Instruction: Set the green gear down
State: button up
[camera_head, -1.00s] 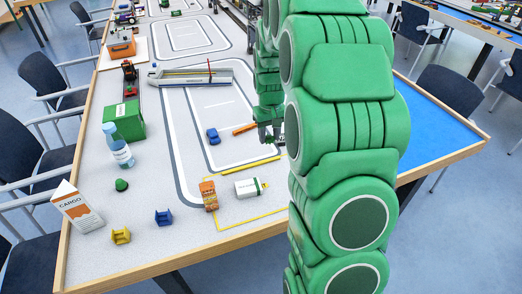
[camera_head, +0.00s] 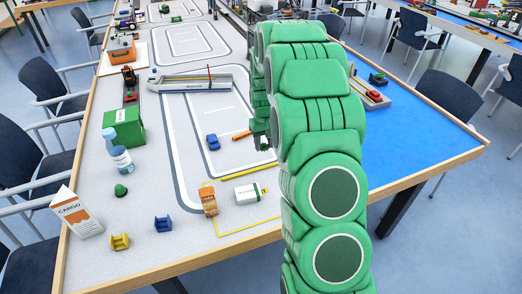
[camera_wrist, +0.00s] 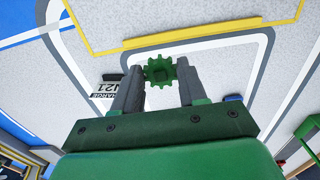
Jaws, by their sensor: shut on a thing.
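The green gear (camera_wrist: 160,72) is between the two grey fingertips of my gripper (camera_wrist: 160,80) in the wrist view, which are shut on it. The gear shows its toothed rim and dark middle. In the head view, my gripper (camera_head: 262,142) is small and partly covered by my green arm, over the right part of the white-lined track on the table. I cannot make out the gear there. The gap between gear and table is hard to judge.
A blue car (camera_head: 213,142) and an orange piece (camera_head: 242,135) lie left of my gripper. A white and grey ship (camera_head: 190,82) stands further back.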

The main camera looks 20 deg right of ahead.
send_over(261, 155)
jog(key=f, duration=0.6)
jog(key=shift+s+a+f, duration=0.1)
jog(key=shift+s, duration=0.3)
jog(key=shift+w+f, duration=0.25)
jog(key=shift+f, duration=1.55)
jog(key=shift+f, duration=0.15)
jog(key=o, duration=1)
